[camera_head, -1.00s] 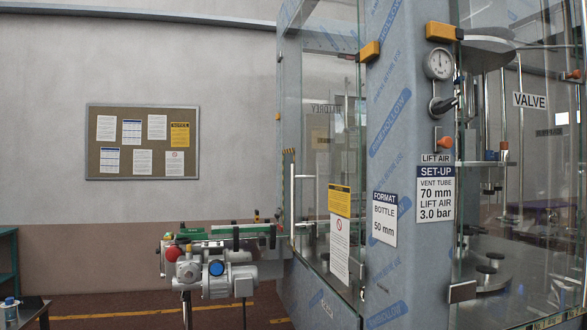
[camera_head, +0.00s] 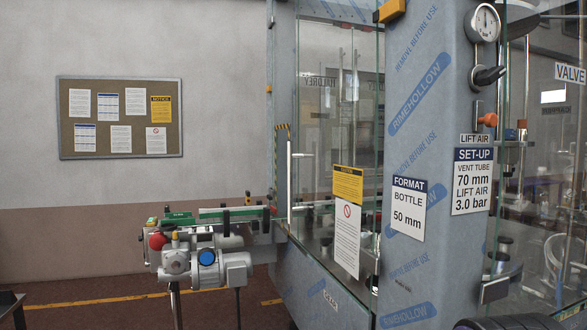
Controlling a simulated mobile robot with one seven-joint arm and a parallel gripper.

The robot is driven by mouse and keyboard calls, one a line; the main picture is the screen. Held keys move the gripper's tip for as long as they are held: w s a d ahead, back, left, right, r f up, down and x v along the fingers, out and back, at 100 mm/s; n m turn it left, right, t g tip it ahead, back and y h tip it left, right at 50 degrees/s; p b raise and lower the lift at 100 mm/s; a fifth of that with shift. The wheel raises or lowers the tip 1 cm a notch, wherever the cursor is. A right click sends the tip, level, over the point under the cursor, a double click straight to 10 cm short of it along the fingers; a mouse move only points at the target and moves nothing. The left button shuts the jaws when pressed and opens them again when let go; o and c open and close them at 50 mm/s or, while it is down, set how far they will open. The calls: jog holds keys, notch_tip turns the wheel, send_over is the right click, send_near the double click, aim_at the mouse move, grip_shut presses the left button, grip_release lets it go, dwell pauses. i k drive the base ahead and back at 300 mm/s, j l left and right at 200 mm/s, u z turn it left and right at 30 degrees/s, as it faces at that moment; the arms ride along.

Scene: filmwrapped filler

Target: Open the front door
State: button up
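The machine is a glass-walled filler with blue film on its grey posts. A clear glass door panel (camera_head: 335,110) fills the side left of the wide post and carries a yellow-and-white notice (camera_head: 348,215). A slim upright handle bar (camera_head: 289,182) stands at its left edge. It looks shut, though its edges are hard to see. Another glass panel (camera_head: 540,230) is right of the post, with a grey metal fitting (camera_head: 495,290) at its lower left. I cannot tell which panel is the front door. My gripper is not in view; a dark rounded part, likely of my arm, shows at bottom right.
A conveyor with a grey motor unit (camera_head: 205,262) and red button (camera_head: 157,241) juts out left of the machine. The wide post (camera_head: 420,130) holds a gauge (camera_head: 486,23) and lever. A noticeboard (camera_head: 120,117) hangs on the wall.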

aim_at(347, 182)
jog(key=i+j+z, duration=0.2)
jog(key=i+j, duration=0.45)
jog(key=i+j+z, duration=0.2)
jog(key=i+j, duration=0.5)
